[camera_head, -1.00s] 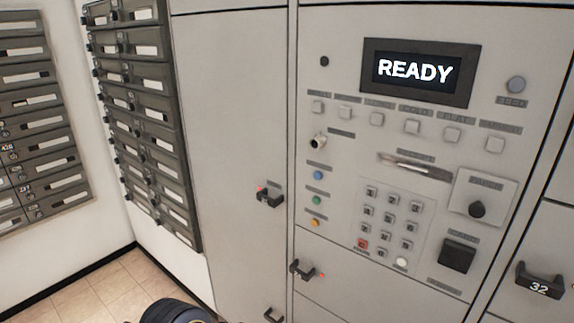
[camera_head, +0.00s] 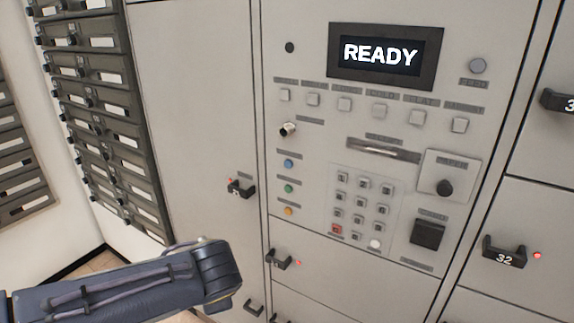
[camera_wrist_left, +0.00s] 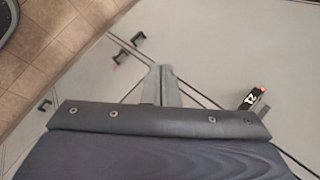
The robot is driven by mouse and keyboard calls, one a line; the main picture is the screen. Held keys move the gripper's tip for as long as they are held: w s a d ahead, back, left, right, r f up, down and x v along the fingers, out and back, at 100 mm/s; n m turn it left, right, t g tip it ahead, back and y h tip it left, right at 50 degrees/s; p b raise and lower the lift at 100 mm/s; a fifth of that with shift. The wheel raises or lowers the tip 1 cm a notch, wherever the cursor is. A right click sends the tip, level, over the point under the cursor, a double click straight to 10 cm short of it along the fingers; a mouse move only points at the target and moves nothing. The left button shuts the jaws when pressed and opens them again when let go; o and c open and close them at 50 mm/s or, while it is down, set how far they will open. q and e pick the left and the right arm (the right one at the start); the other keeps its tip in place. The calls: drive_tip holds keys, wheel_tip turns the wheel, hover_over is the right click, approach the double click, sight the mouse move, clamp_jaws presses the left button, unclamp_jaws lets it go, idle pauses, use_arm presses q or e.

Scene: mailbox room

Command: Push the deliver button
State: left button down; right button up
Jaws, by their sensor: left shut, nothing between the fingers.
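The control panel (camera_head: 305,230) fills the middle and right of the head view, with a lit display (camera_head: 380,54) reading READY. Below the display is a row of pale square buttons (camera_head: 380,111). Blue (camera_head: 288,164), green (camera_head: 289,188) and orange (camera_head: 288,211) buttons sit at the left, above and beside a keypad (camera_head: 358,205). The labels are too small to read, so I cannot tell which is the deliver button. My left forearm reaches in at the lower left of the head view, apart from the buttons. My left gripper (camera_wrist_left: 161,86) is shut and empty in the wrist view, in front of pale locker doors. My right gripper is not in view.
Black handles stick out from the locker doors, including one marked 32 (camera_head: 504,252) and one at the left (camera_head: 240,188). A dark knob (camera_head: 445,188) stands out on the panel. Grey mailboxes (camera_head: 100,120) line the left wall. Tiled floor (camera_wrist_left: 45,45) shows in the wrist view.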

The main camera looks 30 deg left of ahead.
sight(289, 164)
use_arm(q)
drive_tip(key=w+d+r+m+t+y, duration=0.3)
drive_tip(key=w+r+m+t+y, duration=0.2)
drive_tip(key=w+r, duration=0.9)
drive_tip(key=w+m+t, duration=0.1)
drive_tip(key=m+t, duration=0.2)
drive_tip(key=m, duration=0.1)
drive_tip(key=shift+m+y, duration=0.3)
drive_tip(key=shift+m, duration=0.1)
drive_tip(key=shift+w+d, duration=0.15)
drive_tip(key=shift+w, duration=2.05)
drive_tip(key=shift+w+d, duration=0.15)
drive_tip(key=shift+w, duration=2)
drive_tip(key=shift+f, duration=0.1)
drive_tip(key=shift+w, duration=0.4)
